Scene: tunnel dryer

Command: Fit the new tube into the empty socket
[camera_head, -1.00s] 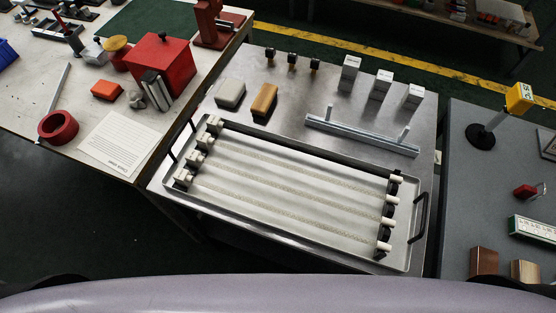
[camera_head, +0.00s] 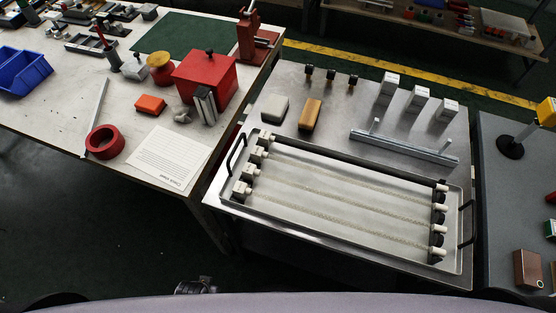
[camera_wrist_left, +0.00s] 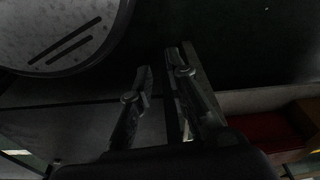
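A shallow metal tray (camera_head: 455,240) lies on the steel table in the head view. Long pale, translucent tubes (camera_head: 345,186) run lengthwise in it. White blocks (camera_head: 250,170) stand at its left end. White end pieces (camera_head: 440,208) on dark holders stand at its right end. I cannot tell which socket is empty or which tube is new. My left gripper (camera_wrist_left: 161,66) shows in the left wrist view with its fingers apart and nothing between them. It faces a dark, dim area. My right gripper is not in view.
The left bench holds a red box (camera_head: 205,78) and a red ring (camera_head: 105,142). A grey table (camera_head: 510,190) stands at right.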

